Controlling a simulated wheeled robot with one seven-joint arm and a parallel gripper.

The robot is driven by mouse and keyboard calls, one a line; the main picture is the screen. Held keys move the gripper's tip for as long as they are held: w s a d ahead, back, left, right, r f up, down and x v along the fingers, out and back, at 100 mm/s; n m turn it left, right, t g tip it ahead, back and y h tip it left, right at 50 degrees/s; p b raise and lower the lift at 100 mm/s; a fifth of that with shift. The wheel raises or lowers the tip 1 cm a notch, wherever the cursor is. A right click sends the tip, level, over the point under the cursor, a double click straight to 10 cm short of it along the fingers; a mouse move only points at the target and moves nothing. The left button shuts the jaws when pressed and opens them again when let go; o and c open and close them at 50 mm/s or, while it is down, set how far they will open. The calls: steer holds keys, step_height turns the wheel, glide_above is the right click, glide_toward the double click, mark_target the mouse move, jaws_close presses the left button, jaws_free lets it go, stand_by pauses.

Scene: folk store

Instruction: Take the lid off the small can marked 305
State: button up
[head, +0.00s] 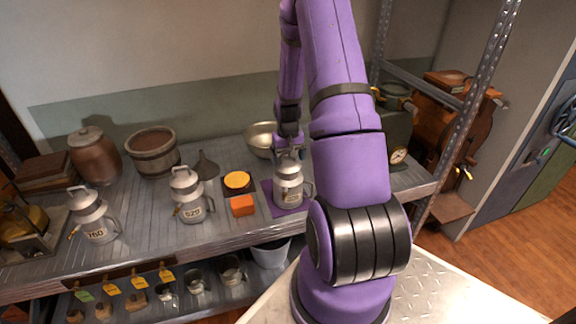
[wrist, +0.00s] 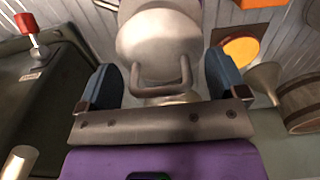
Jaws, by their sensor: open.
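A small grey metal can (head: 289,190) stands upright on a purple mat (head: 268,194) on the shelf; its label is too small to read surely. Its lid, with a raised loop handle (wrist: 186,72), is on it. My gripper (head: 289,148) is right above this can, pointing down. In the wrist view my gripper (wrist: 162,82) has its two blue-grey fingers apart, one on each side of the loop handle. I cannot tell whether either finger touches it.
Cans marked 520 (head: 188,197) and seemingly 760 (head: 93,217) stand to the left. An orange block (head: 242,206), a yellow disc (head: 237,179), a funnel (head: 206,166) and a metal bowl (head: 259,140) are nearby. A dark green box with a dial (head: 397,135) stands right, before a shelf post (head: 463,125).

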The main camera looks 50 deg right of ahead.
mark_target(289, 164)
steer(key=shift+c, duration=0.5)
steer(key=c, duration=0.9)
steer(key=shift+c, duration=0.2)
steer(key=shift+r, duration=0.55)
steer(key=shift+s+a+r, duration=0.15)
steer(key=shift+s+r, duration=0.1)
steer(key=shift+r, duration=0.4)
steer(key=shift+s+a+r, duration=0.1)
steer(key=shift+s+r, duration=0.1)
steer(key=shift+r, duration=0.4)
steer(key=s+a, duration=0.3)
steer(key=s, duration=0.3)
steer(key=s+a+r, duration=0.1)
steer(key=s+a, duration=0.2)
steer(key=s, duration=0.4)
steer(key=shift+s+a+r, duration=0.15)
steer(key=shift+s+a, duration=0.05)
steer(key=shift+a, duration=0.15)
